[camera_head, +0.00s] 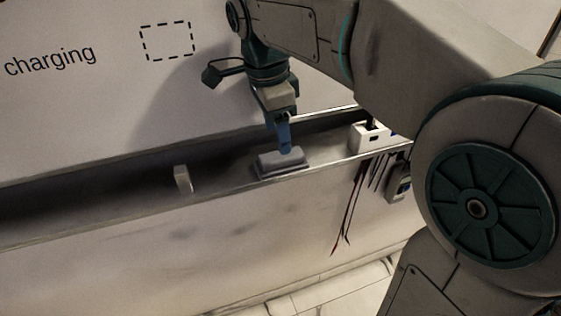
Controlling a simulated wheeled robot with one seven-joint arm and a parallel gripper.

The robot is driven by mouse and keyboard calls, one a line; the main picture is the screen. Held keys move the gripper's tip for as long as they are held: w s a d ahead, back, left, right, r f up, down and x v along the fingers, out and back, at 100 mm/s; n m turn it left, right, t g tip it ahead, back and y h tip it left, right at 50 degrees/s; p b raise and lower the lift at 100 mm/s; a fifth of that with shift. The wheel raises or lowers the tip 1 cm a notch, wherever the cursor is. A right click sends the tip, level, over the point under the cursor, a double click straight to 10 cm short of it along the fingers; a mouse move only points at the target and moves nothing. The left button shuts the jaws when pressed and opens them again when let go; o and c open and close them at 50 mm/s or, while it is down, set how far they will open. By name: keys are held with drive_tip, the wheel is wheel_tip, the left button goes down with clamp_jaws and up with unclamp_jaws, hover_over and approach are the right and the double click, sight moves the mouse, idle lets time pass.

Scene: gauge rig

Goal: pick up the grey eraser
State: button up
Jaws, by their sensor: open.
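The grey eraser (281,163) is a block lying on the narrow ledge (225,184) below the white board. My gripper (286,150) points down, with its blue fingers right at the top of the eraser. The jaws are open, seen nearly edge-on, so the gap between them does not show. I cannot tell whether the fingers touch the eraser or straddle it. The eraser rests on the ledge.
A small white upright piece (183,178) stands on the ledge to the left. A white holder (370,136) sits to the right, with dark and red cables (352,208) hanging below. The white board (80,110) rises behind the ledge.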

sight(281, 161)
drive_tip(key=shift+s+d+f, duration=0.1)
drive_tip(key=shift+d+f, duration=0.05)
drive_tip(key=shift+f, duration=1.15)
drive_tip(key=shift+d+f, duration=0.15)
drive_tip(key=shift+f, duration=1.15)
drive_tip(key=c, duration=1.1)
